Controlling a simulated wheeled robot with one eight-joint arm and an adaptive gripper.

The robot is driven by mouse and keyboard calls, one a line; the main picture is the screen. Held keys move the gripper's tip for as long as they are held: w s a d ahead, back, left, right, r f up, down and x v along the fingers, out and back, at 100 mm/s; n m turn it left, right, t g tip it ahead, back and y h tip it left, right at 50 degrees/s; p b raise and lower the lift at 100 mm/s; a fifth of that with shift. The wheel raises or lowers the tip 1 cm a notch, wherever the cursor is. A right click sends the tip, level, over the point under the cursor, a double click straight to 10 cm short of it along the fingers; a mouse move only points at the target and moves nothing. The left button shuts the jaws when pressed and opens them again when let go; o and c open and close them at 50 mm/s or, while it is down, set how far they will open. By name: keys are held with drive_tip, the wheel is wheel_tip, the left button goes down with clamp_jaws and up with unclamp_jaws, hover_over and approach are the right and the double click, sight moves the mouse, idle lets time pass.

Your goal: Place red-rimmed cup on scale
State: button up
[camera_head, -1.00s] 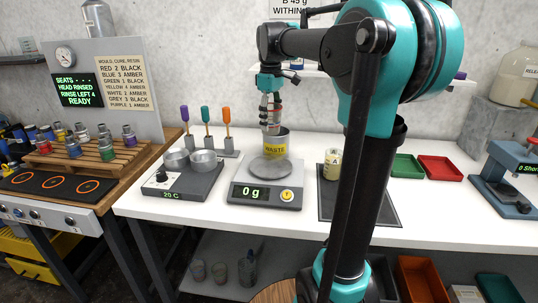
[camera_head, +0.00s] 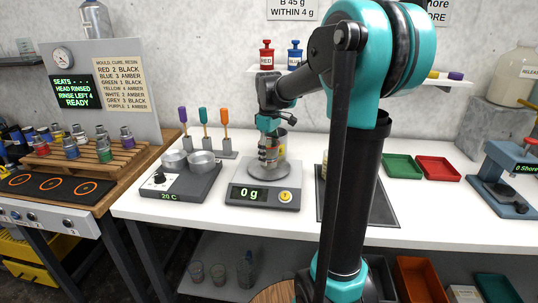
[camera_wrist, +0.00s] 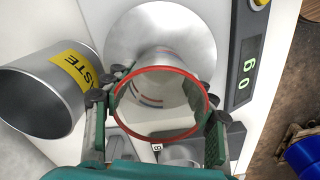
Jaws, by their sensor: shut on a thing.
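My gripper (camera_head: 268,158) is low over the scale (camera_head: 262,196), pointing down. In the wrist view its green fingers (camera_wrist: 158,112) are shut on the sides of the red-rimmed cup (camera_wrist: 160,70), which is clear and looks empty. In the wrist view the cup overlaps the near part of the round metal pan (camera_wrist: 128,38). The display (camera_wrist: 247,72) reads 0 g. The gap between the cup's bottom and the pan cannot be judged. In the head view the gripper hides most of the cup.
A metal waste can (camera_wrist: 36,92) with a yellow label stands close beside the gripper, behind the scale. A hot plate with metal pots (camera_head: 200,160) is left of the scale. A dark mat (camera_head: 382,208) lies to the right, partly behind my arm.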

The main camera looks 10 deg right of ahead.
drive_tip(key=o, duration=0.9)
drive_tip(key=shift+f, duration=0.1)
wheel_tip(320, 180, up, 12)
drive_tip(key=shift+r, duration=0.15)
